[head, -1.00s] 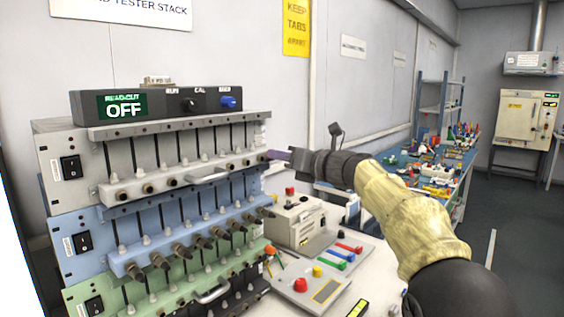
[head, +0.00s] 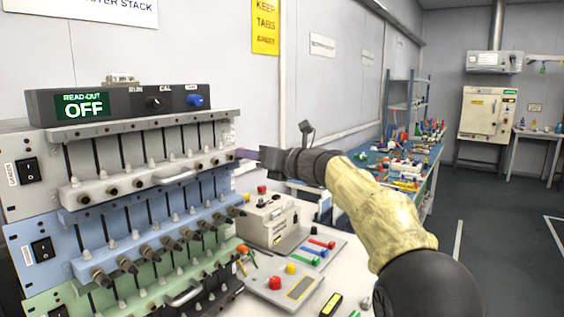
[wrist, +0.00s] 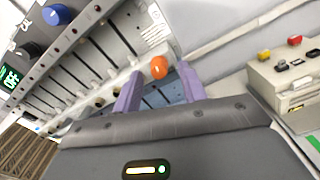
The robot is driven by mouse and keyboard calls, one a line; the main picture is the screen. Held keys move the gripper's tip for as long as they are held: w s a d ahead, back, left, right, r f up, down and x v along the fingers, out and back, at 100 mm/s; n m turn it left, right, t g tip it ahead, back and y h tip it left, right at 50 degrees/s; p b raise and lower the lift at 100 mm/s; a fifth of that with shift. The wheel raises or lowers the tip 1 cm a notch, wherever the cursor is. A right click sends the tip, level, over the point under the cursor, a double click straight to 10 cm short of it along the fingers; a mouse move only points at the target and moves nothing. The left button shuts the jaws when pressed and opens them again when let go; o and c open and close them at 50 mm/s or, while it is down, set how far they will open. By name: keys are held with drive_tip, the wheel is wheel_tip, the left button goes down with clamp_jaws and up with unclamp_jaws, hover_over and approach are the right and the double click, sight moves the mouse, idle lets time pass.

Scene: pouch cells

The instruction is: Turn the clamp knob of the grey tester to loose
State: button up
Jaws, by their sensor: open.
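The grey tester (head: 145,172) is the top unit of the stack at the left in the head view. Its front bar carries a row of small dark-tipped clamps and a handle. An orange knob (wrist: 159,67) shows in the wrist view at the end of the tester's pale bar. My gripper (head: 244,154) is at the right end of the grey tester. Its two purple fingers are open, one on either side of the orange knob in the wrist view (wrist: 161,72). I cannot tell whether they touch it. In the head view my gripper hides that knob.
A blue tester (head: 88,246) and a green tester (head: 70,284) sit below. The read-out box (head: 130,100) on top shows OFF. A beige device (head: 268,222) and a panel with a red button (head: 275,283) stand on the white bench just right of the stack.

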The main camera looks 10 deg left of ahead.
drive_tip(key=b+v, duration=0.1)
drive_tip(key=v, duration=1.5)
drive_tip(key=shift+s+d+b, duration=0.2)
drive_tip(key=shift+d+b, duration=0.15)
drive_tip(key=shift+b, duration=0.05)
drive_tip(key=shift+f, duration=0.1)
